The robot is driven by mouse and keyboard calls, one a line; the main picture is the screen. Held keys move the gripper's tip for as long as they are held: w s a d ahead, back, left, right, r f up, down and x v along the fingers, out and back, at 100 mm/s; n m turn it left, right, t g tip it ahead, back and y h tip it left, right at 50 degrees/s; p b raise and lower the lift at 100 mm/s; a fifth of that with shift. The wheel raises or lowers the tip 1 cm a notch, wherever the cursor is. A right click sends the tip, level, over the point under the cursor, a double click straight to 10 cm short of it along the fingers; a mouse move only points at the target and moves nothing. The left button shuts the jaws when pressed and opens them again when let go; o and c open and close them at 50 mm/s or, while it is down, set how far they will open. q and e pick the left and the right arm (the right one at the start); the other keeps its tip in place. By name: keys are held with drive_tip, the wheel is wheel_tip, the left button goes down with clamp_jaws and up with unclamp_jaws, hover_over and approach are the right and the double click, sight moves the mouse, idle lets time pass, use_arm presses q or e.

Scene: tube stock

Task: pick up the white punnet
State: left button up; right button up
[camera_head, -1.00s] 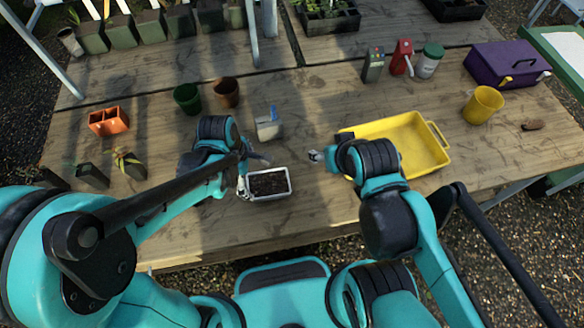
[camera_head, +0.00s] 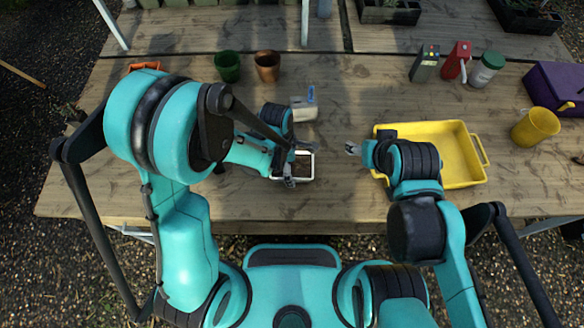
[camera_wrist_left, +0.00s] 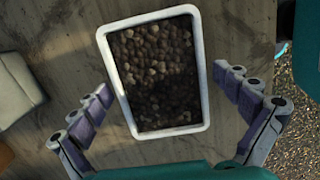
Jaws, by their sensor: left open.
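The white punnet (camera_head: 306,166) is a small rectangular tray of dark soil or pebbles on the wooden table, near its front edge. In the left wrist view the punnet (camera_wrist_left: 201,70) lies between the spread fingers of my left gripper (camera_wrist_left: 160,112). The fingers stand apart from its long sides, with a gap on each side. In the head view my left gripper (camera_head: 290,170) is over the punnet and hides part of it. My right gripper (camera_head: 353,149) hangs to the right of the punnet, with nothing visible in it; its finger gap is too small to judge.
A white container (camera_head: 303,112) with a blue part stands just behind the punnet. Green (camera_head: 228,67) and brown (camera_head: 267,66) pots stand farther back. The table between punnet and yellow tray is clear.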

use_arm(q)
drive_tip(key=c, duration=1.4)
drive_tip(key=shift+r, duration=0.15)
